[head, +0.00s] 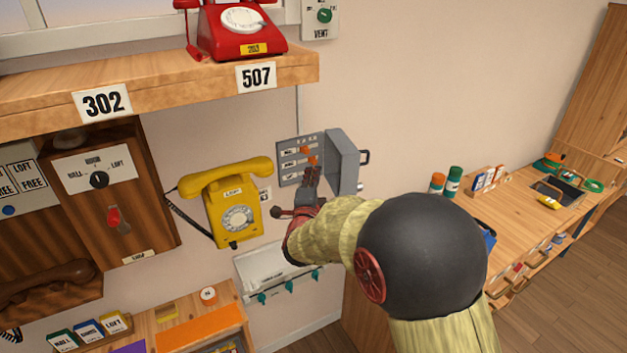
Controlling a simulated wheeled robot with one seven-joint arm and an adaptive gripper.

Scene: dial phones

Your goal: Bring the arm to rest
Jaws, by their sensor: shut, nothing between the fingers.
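My arm reaches in from the lower right toward the wall. My gripper (312,174) is shut and empty. Its fingertips point up in front of an open grey switch box (287,152) with orange levers; whether they touch it I cannot tell. The box's door (343,163) stands swung out to the right, close beside my gripper. A yellow dial phone (236,205) hangs on the wall to the left of my gripper, its handset on top. My wrist hides the wall behind it.
A wooden shelf (180,82) juts out above, with a red dial phone (240,28) on it. A white tray with green knobs (275,276) is below my gripper. A wooden panel (118,195) is at left. A workbench (510,205) with bottles stands right. The upper right wall is bare.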

